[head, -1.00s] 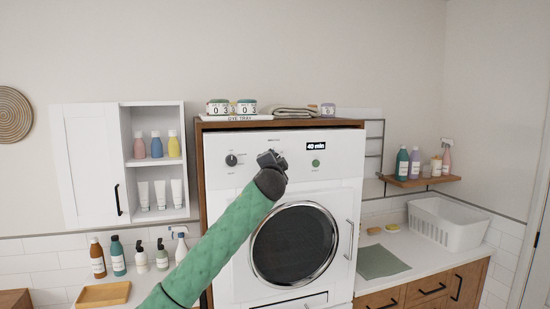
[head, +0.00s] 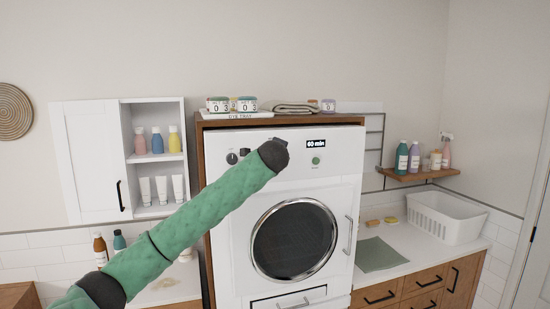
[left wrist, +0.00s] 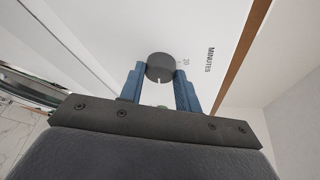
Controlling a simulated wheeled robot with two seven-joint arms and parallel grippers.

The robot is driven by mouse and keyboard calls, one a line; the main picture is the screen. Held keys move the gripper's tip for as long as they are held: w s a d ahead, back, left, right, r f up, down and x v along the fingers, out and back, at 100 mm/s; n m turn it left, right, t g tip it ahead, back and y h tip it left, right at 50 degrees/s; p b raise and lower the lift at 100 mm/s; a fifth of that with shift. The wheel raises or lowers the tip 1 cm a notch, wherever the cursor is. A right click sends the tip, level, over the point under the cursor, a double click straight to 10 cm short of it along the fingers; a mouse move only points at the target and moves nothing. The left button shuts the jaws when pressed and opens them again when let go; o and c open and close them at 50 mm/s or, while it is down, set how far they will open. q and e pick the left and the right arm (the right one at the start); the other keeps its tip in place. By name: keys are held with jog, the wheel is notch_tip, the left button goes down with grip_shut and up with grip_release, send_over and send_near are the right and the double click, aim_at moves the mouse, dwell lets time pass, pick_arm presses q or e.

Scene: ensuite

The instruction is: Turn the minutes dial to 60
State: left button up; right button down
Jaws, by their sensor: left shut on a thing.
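The minutes dial (left wrist: 159,66) is a dark grey round knob with a white pointer mark, beside the printed word MINUTES in the left wrist view. My left gripper (left wrist: 160,84) is shut on it, with one blue finger on each side. In the head view, my left gripper (head: 280,146) is at the front panel of the white machine (head: 223,190) and hides the minutes dial. The small black display (head: 317,143) right of the gripper appears to read 60 min. My right gripper is not in view.
Another dark dial (head: 231,158) sits left on the panel, and a green button (head: 316,160) sits below the display. A round door (head: 295,240) is below. Jars on a tray (head: 238,116) and a folded cloth (head: 297,108) lie on top.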

pick_arm(q)
jog(key=shift+d+m+g+y, duration=0.15)
jog(key=shift+m+g+y, duration=0.45)
jog(key=shift+m, duration=0.6)
jog(key=o, duration=1)
